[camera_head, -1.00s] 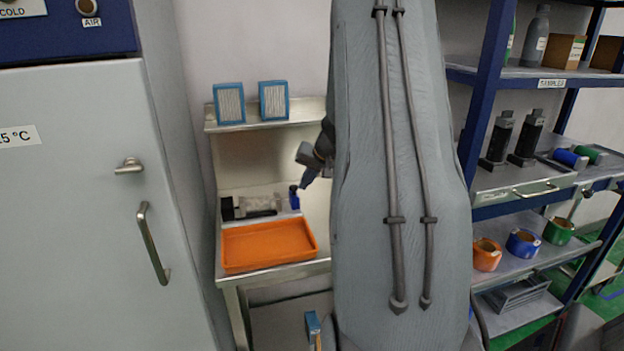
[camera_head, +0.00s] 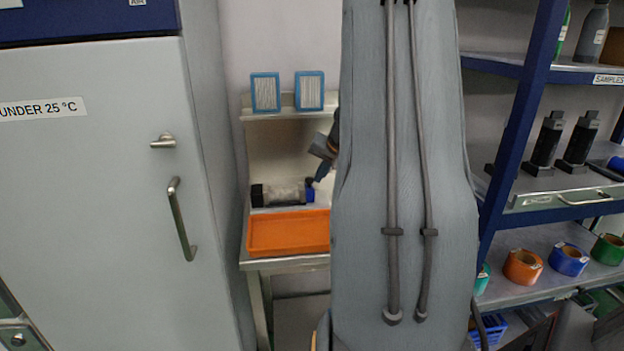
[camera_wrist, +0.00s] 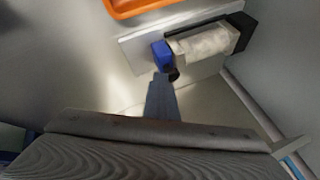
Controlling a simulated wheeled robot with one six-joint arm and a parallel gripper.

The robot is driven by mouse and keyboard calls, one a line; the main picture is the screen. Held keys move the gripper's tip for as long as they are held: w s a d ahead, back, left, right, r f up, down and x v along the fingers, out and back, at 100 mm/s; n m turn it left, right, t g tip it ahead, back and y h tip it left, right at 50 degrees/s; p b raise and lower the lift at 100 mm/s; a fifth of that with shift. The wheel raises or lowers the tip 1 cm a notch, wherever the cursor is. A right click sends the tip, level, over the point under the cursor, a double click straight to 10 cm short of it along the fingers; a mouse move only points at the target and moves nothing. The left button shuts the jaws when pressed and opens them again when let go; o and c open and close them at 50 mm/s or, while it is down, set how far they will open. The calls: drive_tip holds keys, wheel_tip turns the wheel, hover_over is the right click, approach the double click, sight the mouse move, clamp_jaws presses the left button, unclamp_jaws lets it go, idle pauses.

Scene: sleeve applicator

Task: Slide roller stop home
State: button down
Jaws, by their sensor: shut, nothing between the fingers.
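The roller stop, a small blue block (camera_head: 310,190), sits at the right end of a pale roll (camera_head: 284,193) on the metal bench. A black end piece (camera_head: 257,195) is at the roll's left end. In the wrist view the blue stop (camera_wrist: 161,55) appears against the end of the pale roll (camera_wrist: 203,44), with the black end piece (camera_wrist: 240,30) beyond. My gripper (camera_head: 318,178) is shut and empty, its tip at the stop's outer side. In the wrist view my gripper's tip (camera_wrist: 160,78) overlaps the stop's near edge; I cannot tell if they touch.
An orange tray (camera_head: 288,233) lies in front of the roll on the bench. Two blue-framed filters (camera_head: 288,92) stand on the ledge above. A grey cabinet (camera_head: 95,200) is at left, and shelving (camera_head: 540,130) with tape rolls at right. My arm hides the bench's right part.

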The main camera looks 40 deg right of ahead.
drive_tip(key=shift+a, duration=0.2)
drive_tip(key=shift+s+d+b, duration=0.15)
drive_tip(key=shift+s+b, duration=0.15)
drive_tip(key=shift+s, duration=0.05)
drive_tip(key=s+d+f+b+v, duration=0.1)
drive_tip(key=b+v, duration=0.1)
drive_tip(key=v, duration=1)
drive_tip(key=shift+s+d, duration=0.35)
drive_tip(key=shift+d, duration=0.15)
